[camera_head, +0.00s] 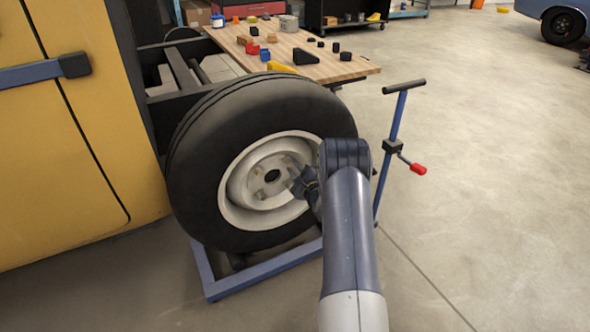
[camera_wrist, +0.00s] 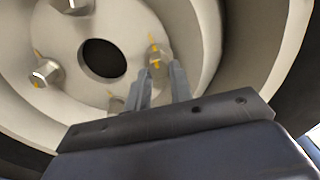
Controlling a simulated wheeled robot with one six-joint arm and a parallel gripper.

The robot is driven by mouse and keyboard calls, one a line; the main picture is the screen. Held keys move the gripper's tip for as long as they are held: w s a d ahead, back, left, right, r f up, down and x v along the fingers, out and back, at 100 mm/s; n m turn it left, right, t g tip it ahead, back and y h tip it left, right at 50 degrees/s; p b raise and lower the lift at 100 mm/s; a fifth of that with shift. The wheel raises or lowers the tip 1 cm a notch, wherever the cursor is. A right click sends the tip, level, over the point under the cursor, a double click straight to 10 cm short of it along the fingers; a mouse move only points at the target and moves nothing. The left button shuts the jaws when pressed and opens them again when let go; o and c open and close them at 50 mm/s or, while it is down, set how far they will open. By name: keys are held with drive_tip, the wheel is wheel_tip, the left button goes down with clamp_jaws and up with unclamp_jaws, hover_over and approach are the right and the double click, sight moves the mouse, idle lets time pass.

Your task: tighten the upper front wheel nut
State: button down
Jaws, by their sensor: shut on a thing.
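The wheel (camera_head: 196,190) has a black tyre and a pale rim with a dark round centre hole (camera_wrist: 103,58). Wheel nuts sit around the hole, some with yellow marks. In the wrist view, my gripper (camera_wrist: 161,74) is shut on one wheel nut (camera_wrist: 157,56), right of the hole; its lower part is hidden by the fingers. A second nut (camera_wrist: 45,73) is left of the hole, and a third (camera_wrist: 115,103) is partly hidden below. In the head view, my gripper (camera_head: 298,180) reaches the hub from the right; I cannot tell there which nut it holds.
A yellow vehicle body (camera_head: 70,140) is at the left. A blue stand (camera_head: 262,270) lies under the wheel, with a blue post and red-handled crank (camera_head: 418,169) at the right. A wooden workbench (camera_head: 345,68) with small parts stands behind.

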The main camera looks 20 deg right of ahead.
idle(0.3)
drive_tip(key=c, duration=1.3)
unclamp_jaws()
drive_tip(key=shift+o, duration=0.2)
drive_tip(key=shift+s, duration=0.1)
drive_tip(key=s+p, duration=0.2)
drive_tip(key=s, duration=0.8)
drive_tip(key=shift+s+d+p, duration=0.2)
drive_tip(key=shift+s+p, duration=0.1)
drive_tip(key=shift+p, duration=0.05)
drive_tip(key=w+b, duration=0.1)
drive_tip(key=w, duration=0.4)
drive_tip(key=w+b, duration=0.1)
drive_tip(key=w, duration=0.5)
drive_tip(key=shift+a+b, duration=0.2)
drive_tip(key=shift+b, duration=0.15)
drive_tip(key=shift+s, duration=0.2)
